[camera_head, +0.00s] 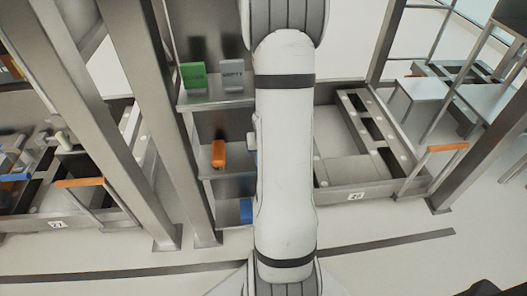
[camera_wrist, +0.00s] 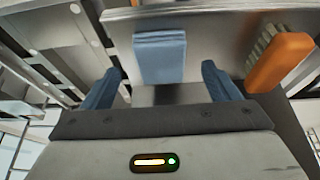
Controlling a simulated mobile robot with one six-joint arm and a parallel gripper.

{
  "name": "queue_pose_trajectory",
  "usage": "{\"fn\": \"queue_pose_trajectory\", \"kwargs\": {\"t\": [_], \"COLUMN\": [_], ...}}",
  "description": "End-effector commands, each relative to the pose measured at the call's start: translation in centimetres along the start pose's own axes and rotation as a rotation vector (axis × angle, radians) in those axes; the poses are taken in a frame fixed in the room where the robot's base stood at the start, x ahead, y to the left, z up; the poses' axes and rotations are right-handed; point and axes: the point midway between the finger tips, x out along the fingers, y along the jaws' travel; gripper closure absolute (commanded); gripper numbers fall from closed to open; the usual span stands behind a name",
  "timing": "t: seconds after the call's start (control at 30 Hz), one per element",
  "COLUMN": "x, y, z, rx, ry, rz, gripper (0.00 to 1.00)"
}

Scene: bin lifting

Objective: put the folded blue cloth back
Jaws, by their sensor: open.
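The folded blue cloth (camera_wrist: 160,48) shows in the wrist view as a flat layered stack on a grey shelf surface. My gripper (camera_wrist: 161,72) is open, with its two blue fingers apart and nothing held. The cloth lies beyond the fingertips, between them in the picture; I see no contact. In the head view a blue piece (camera_head: 246,210) shows in the lowest shelf compartment, partly hidden by my arm; I cannot tell if it is the cloth. My gripper is hidden behind my arm there.
An orange-handled brush (camera_wrist: 282,60) lies to the right of the cloth; an orange item (camera_head: 218,153) shows on the middle shelf. Green (camera_head: 193,75) and grey (camera_head: 231,74) boxes stand on the upper shelf. A metal post (camera_head: 190,130) flanks the shelves; a bin frame (camera_head: 355,190) sits at right.

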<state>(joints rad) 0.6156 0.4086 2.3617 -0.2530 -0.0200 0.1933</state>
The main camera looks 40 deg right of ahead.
Motion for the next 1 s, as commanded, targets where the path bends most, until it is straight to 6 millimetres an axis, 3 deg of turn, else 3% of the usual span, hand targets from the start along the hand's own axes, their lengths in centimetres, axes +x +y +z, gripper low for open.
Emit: {"fn": "queue_pose_trajectory", "kwargs": {"t": [0.03, 0.2, 0.57, 0.77, 0.87, 1.0], "x": [-2.0, -5.3, -8.3, -13.2, -17.0, -23.1], "y": [0.0, 0.1, -0.7, -5.4, -8.4, -12.2], "z": [-0.3, -0.3, -0.1, 0.5, 1.8, 5.2], "rx": [-0.002, 0.009, -0.017, -0.127, -0.209, -0.342], "ry": [0.003, 0.002, -0.005, -0.046, -0.082, -0.142], "rz": [0.001, 0.002, -0.004, -0.042, -0.067, -0.108], "gripper": [0.18, 0.18, 0.18, 0.18, 0.18, 0.18]}}
